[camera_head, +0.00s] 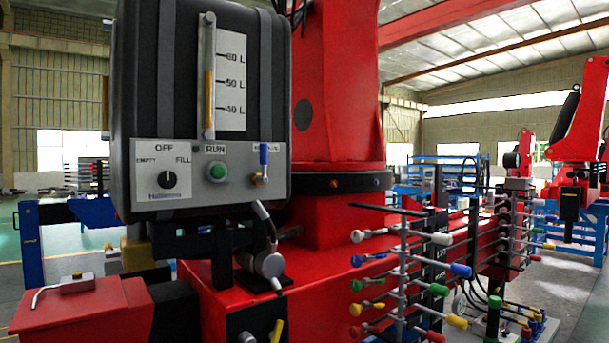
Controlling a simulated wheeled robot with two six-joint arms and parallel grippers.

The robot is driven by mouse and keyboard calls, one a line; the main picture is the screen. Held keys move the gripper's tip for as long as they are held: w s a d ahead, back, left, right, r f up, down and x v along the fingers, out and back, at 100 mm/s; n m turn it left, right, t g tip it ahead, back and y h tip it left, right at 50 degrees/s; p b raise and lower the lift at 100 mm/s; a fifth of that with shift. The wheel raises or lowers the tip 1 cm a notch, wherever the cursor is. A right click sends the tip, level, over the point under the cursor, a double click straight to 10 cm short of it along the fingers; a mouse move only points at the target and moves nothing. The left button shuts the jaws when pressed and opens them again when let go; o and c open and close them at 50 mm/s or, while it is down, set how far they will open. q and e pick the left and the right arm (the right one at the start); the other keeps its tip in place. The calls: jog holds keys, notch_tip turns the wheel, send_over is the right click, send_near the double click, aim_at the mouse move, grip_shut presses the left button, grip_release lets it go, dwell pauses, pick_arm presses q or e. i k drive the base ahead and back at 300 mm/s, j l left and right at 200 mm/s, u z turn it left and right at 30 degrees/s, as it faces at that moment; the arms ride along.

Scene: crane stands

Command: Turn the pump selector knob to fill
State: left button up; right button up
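The pump selector knob (168,180) is a small black round knob on the light grey control panel (220,186) of a black tank. The panel has EMPTY to the knob's left, OFF above it and FILL to its upper right. The knob's small pale mark seems to point up, towards OFF, but it is too small to be sure. Neither of my grippers is in view, and nothing touches the knob.
A green RUN button (217,171) and a blue-handled valve (263,160) sit right of the knob. A sight gauge (209,80) rises above the panel. Coloured levers (440,238) stick out at the lower right. The space before the panel looks clear.

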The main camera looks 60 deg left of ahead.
aim_at(166, 180)
jog(key=u, duration=2.05)
